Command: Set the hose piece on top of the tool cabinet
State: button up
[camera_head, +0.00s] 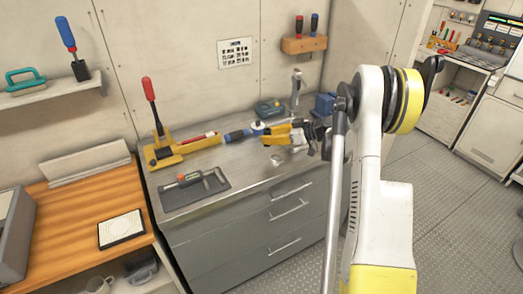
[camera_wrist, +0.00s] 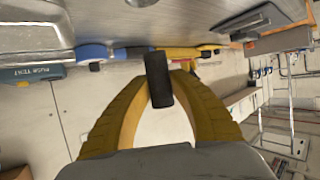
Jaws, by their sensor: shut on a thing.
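My gripper (camera_head: 284,135) has yellow fingers and is over the back right part of the tool cabinet (camera_head: 255,232), a grey unit with drawers and a bare metal top. In the wrist view my gripper (camera_wrist: 160,92) is shut on the hose piece (camera_wrist: 157,78), a short black cylinder between the fingertips. The cabinet top (camera_wrist: 150,18) fills the upper edge of that view. I cannot tell whether the hose piece touches the top. In the head view I cannot make it out among the fingers.
A blue-handled tool (camera_head: 238,135) lies beside my fingers. A yellow tool holder (camera_head: 180,150), a dark tray (camera_head: 193,190) and a teal item (camera_head: 268,107) also stand on the top. The front middle of the top is clear. A wooden bench (camera_head: 75,225) adjoins at left.

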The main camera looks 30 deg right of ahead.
jog(key=x, duration=0.3)
jog(key=shift+a+f, duration=0.2)
jog(key=shift+f, duration=0.25)
jog(key=shift+f+b, duration=0.95)
jog(key=shift+f, duration=0.95)
jog(key=shift+f, duration=0.2)
jog(key=o, duration=0.9)
jog(key=shift+r, duration=0.1)
